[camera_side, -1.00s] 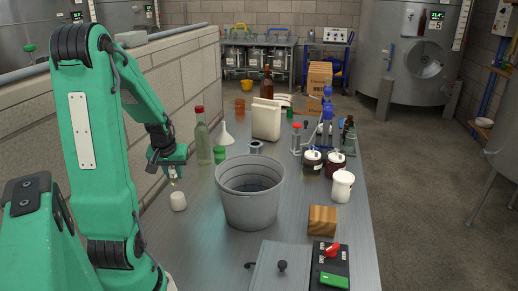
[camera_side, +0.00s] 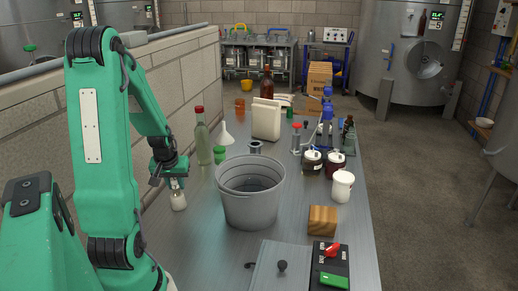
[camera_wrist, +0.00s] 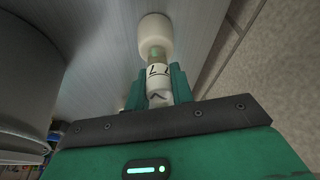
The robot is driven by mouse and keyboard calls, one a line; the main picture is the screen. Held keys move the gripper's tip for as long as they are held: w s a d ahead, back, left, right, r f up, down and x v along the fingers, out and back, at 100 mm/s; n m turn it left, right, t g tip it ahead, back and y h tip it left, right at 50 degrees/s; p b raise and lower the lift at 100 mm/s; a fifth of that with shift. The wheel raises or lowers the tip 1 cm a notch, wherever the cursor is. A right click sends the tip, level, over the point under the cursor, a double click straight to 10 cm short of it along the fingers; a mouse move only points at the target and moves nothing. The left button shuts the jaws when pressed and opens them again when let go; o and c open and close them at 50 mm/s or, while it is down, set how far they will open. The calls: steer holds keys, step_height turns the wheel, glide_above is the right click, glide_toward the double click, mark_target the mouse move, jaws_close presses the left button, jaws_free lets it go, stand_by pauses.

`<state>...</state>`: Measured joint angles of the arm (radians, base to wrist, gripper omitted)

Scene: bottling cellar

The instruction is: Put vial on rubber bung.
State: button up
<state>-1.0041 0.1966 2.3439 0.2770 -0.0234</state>
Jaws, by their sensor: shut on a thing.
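The rubber bung (camera_side: 178,202) is a short off-white plug standing on the steel table, left of the grey bucket. My gripper (camera_side: 174,179) is shut on the small pale vial (camera_side: 177,186) directly above the bung. In the wrist view the vial (camera_wrist: 158,70), with dark marks on its side, lies between the fingers of my gripper (camera_wrist: 158,84). Its far end lines up with the white bung (camera_wrist: 154,35) and overlaps it in the picture. I cannot tell whether the vial rests on the bung or is just above it. The fingers hide part of the vial.
The grey bucket (camera_side: 252,205) stands close on the right. A green-capped jar (camera_side: 219,155), a red-capped bottle (camera_side: 201,137) and a white funnel (camera_side: 226,137) stand behind. The block wall (camera_side: 180,80) runs along the left. Bare table lies in front of the bung.

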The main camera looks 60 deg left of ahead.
steer(key=o, duration=1)
steer(key=shift+r, duration=0.1)
steer(key=shift+v, duration=6)
steer(key=shift+w, duration=0.1)
steer(key=w+d+r+m+t+h, duration=0.1)
steer(key=d+m, duration=0.3)
steer(key=d, duration=0.5)
steer(key=w+d+r+m+t+h, duration=0.1)
steer(key=d+r+m, duration=0.2)
steer(key=d, duration=0.7)
steer(key=w+d+r+m+t+h, duration=0.1)
steer(key=w+d+r+m, duration=0.1)
steer(key=d, duration=0.7)
steer(key=shift+w+d+r+m+t, duration=0.15)
steer(key=shift+r+m, duration=0.1)
steer(key=shift+m, duration=0.45)
steer(key=shift+s+d+r+m+t, duration=0.15)
steer(key=shift+r+m, duration=0.1)
steer(key=shift+m, duration=0.45)
steer(key=shift+w+a, duration=0.1)
